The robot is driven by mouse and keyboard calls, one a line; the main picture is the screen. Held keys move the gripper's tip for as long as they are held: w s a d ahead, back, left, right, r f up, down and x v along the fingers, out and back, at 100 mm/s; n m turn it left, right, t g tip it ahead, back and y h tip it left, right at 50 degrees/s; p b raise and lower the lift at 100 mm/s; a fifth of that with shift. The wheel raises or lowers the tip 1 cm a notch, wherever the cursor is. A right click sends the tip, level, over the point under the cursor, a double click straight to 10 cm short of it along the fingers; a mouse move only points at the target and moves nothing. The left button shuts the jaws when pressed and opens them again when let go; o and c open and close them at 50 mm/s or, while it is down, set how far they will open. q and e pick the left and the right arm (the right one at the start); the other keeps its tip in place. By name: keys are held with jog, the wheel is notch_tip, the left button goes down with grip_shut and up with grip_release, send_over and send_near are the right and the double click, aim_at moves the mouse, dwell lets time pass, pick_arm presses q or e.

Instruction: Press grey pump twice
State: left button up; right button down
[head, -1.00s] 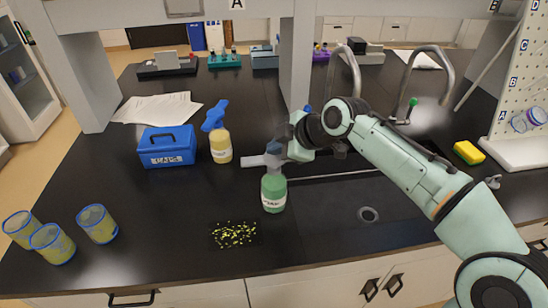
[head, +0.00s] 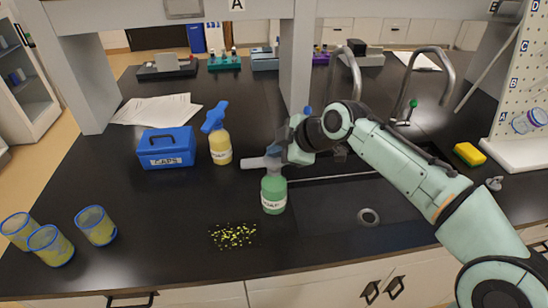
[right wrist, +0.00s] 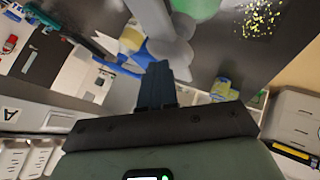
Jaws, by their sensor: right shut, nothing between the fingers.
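A green bottle (head: 273,196) with a white label stands upright near the sink. Its grey pump (head: 262,163) has a nozzle pointing left. The grey pump also shows in the right wrist view (right wrist: 172,45), just past my fingertips, with the green bottle (right wrist: 196,8) at the top edge. My right gripper (head: 281,150) is shut and empty, right at the pump head's upper right. The fingertips partly cover the pump in the head view, so I cannot tell whether they touch it. In the right wrist view the closed dark fingers (right wrist: 158,82) point at the pump. My left gripper is out of view.
A yellow bottle with a blue spray head (head: 220,148) and a blue box (head: 166,148) stand to the left. Several blue-rimmed cups (head: 95,226) are at the front left. Yellow bits (head: 233,236) lie in front of the bottle. The sink (head: 340,210) is to the right.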

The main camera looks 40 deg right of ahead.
aim_at(277, 160)
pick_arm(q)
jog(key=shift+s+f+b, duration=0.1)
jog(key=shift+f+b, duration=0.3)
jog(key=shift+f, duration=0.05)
pick_arm(e)
jog(key=shift+f, duration=0.6)
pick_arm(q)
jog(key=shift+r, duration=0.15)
pick_arm(e)
jog(key=shift+r, duration=0.15)
pick_arm(q)
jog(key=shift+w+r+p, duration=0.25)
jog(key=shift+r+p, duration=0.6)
jog(key=shift+p, duration=0.15)
pick_arm(e)
jog(key=shift+r, duration=1.2)
jog(key=shift+r+p, duration=0.4)
jog(key=shift+r, duration=0.1)
notch_tip(277, 160, up, 4)
jog(key=p, duration=0.3)
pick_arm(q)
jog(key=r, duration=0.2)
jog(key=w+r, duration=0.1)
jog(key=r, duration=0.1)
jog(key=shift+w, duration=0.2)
